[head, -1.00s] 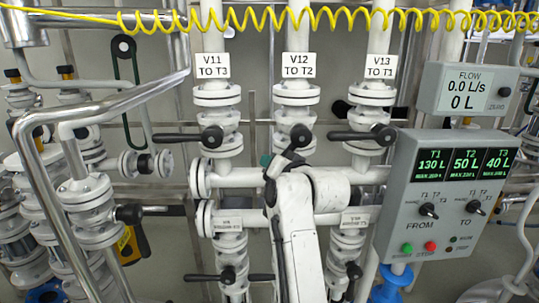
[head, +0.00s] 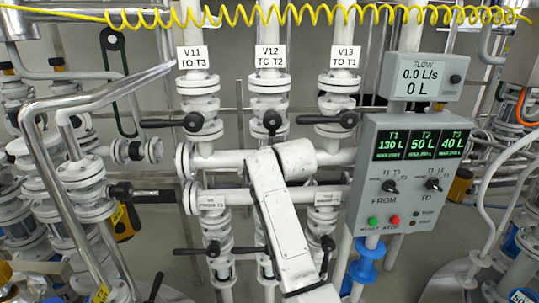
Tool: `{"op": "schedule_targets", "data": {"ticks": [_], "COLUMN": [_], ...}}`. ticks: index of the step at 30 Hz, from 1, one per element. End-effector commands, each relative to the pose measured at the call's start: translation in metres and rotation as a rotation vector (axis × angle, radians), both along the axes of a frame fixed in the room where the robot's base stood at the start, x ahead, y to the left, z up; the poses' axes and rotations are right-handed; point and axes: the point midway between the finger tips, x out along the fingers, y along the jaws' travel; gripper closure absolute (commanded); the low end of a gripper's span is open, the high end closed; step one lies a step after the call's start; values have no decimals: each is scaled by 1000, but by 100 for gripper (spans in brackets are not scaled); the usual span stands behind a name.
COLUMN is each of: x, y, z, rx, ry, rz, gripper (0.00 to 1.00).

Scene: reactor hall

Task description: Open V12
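The V12 valve (head: 269,104) is on the middle vertical pipe, under the "V12 TO T2" sign (head: 270,57). Its black handle (head: 272,121) shows as a short, foreshortened knob just above my arm; its exact angle is hard to tell. My white arm rises from the bottom centre, with its elbow-like joint just below the V12 handle. My gripper is not visible; it may be hidden behind the arm. I cannot tell whether anything touches the handle. The flow display (head: 420,78) reads 0.0 L/s and 0 L.
V11's black handle (head: 168,122) and V13's black handle (head: 328,119) lie sideways on either side of V12. Lower valves sit on pipes below. A grey control panel (head: 410,170) at right shows T1 130 L, T2 50 L, T3 40 L. A yellow coiled cable (head: 300,14) hangs across the top.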

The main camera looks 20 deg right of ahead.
Motion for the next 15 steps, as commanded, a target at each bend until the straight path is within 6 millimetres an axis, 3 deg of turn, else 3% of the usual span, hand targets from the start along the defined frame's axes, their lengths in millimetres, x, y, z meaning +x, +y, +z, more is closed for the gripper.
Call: {"op": "schedule_targets", "data": {"ticks": [13,14,15], "x": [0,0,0], "y": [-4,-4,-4], "z": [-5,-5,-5], "rx": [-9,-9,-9], "ry": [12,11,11], "rz": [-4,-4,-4], "gripper": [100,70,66]}}
